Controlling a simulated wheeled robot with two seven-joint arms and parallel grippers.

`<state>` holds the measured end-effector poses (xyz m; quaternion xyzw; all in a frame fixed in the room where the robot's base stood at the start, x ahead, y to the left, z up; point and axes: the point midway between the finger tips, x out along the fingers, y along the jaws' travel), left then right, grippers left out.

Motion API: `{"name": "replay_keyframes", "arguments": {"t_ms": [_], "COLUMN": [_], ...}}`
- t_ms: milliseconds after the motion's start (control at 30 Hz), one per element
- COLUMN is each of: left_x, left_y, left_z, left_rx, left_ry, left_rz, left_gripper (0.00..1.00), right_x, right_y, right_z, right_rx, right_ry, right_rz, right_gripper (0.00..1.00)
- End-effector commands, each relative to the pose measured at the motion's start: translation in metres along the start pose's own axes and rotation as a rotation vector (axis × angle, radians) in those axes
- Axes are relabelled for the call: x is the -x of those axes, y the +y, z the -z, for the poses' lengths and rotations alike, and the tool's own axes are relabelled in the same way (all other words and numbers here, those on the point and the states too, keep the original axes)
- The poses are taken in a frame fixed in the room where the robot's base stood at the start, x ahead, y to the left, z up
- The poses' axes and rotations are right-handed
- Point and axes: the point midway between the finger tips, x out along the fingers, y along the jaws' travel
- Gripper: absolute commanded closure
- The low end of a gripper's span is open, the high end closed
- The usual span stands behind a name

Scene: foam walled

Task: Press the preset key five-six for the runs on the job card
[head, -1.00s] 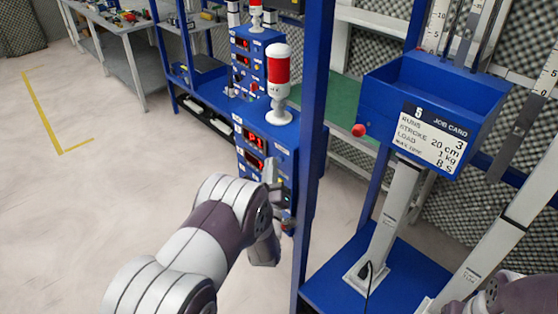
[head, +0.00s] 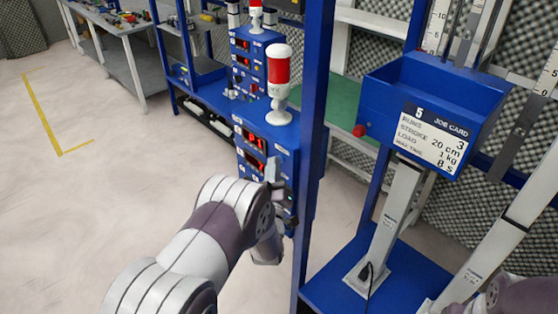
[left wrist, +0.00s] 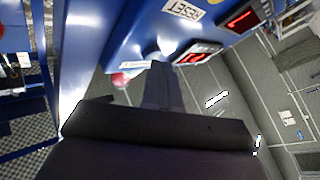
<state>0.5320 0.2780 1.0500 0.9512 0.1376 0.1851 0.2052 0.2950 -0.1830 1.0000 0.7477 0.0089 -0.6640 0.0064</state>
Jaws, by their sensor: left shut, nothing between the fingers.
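The job card (head: 433,137) is on the front of a blue bin at the right; it reads 5, runs 3, stroke 20 cm, load 1 kg. The near blue control box (head: 284,130) has red displays on its front and a red-and-white lamp on top. My left gripper (head: 271,170) is shut and empty, close in front of that box's lower face. In the left wrist view its fingers (left wrist: 160,85) overlap the blue panel, near a RESET label (left wrist: 183,11) and two red displays (left wrist: 243,18). The preset key five-six cannot be made out. My right gripper is out of view.
A blue upright post (head: 314,120) stands just right of the control box. A red knob (head: 359,131) sticks out left of the bin. A second control box (head: 255,62) stands behind. Open floor (head: 90,210) lies to the left.

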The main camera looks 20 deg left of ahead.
Motion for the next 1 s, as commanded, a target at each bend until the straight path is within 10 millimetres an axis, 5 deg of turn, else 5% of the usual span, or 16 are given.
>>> {"name": "replay_keyframes", "arguments": {"t_ms": [1000], "left_x": [0.011], "left_y": [-0.007], "left_z": [0.008], "left_rx": [0.001], "left_ry": [0.000], "left_rz": [-0.001], "left_gripper": [1.00], "right_x": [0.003], "right_y": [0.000], "right_z": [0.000], "right_rx": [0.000], "right_ry": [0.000], "right_rz": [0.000], "right_gripper": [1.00]}}
